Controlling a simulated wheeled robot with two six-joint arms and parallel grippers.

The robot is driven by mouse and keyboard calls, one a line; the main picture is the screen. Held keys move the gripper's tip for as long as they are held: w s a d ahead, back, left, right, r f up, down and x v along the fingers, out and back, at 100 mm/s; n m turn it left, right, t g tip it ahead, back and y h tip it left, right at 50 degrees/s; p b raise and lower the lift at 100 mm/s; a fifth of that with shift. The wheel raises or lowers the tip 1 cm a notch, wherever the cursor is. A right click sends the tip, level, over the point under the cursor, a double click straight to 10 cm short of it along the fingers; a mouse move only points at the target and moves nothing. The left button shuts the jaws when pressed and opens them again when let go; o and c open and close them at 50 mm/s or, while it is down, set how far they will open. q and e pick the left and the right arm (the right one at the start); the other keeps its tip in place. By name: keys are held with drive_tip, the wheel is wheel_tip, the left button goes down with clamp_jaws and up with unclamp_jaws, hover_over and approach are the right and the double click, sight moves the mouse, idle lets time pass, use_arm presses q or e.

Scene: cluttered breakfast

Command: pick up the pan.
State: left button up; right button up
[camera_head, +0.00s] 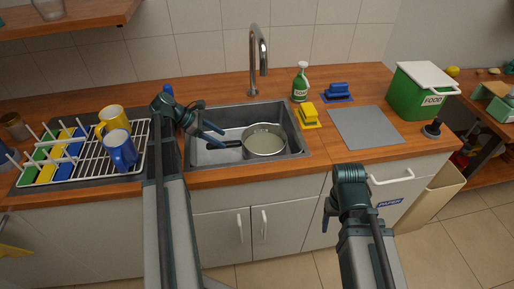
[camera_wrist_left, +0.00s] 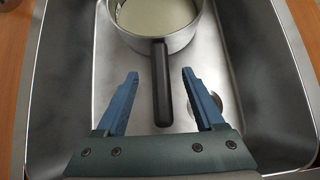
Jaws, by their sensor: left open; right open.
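The pan (camera_head: 264,141) sits in the sink, a round metal pan with a pale inside and a black handle pointing left in the head view. In the left wrist view the pan (camera_wrist_left: 160,40) is at the top, and its black handle (camera_wrist_left: 161,85) points down between my fingers. My left gripper (camera_head: 214,135) is open over the sink at the handle's end; in the wrist view its blue fingertips (camera_wrist_left: 160,75) stand on either side of the handle, apart from it. My right gripper (camera_head: 326,222) hangs in front of the counter, away from the pan; its fingers are partly hidden.
The sink (camera_head: 298,130) has raised walls around the pan. A dish rack (camera_head: 80,172) with a yellow mug (camera_head: 111,118) and a blue mug (camera_head: 121,149) stands left.

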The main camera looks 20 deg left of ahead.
sight(227, 143)
use_arm(q)
drive_tip(key=b+x, duration=0.3)
drive_tip(key=x, duration=0.1)
drive_tip(key=shift+s+f+b, duration=0.1)
drive_tip(key=shift+f+b, duration=0.25)
drive_tip(key=shift+f, duration=0.15)
drive_tip(key=shift+d+f, duration=0.2)
drive_tip(key=shift+r, duration=0.1)
drive_tip(key=shift+c, duration=0.3)
clamp_jaws()
idle(0.5)
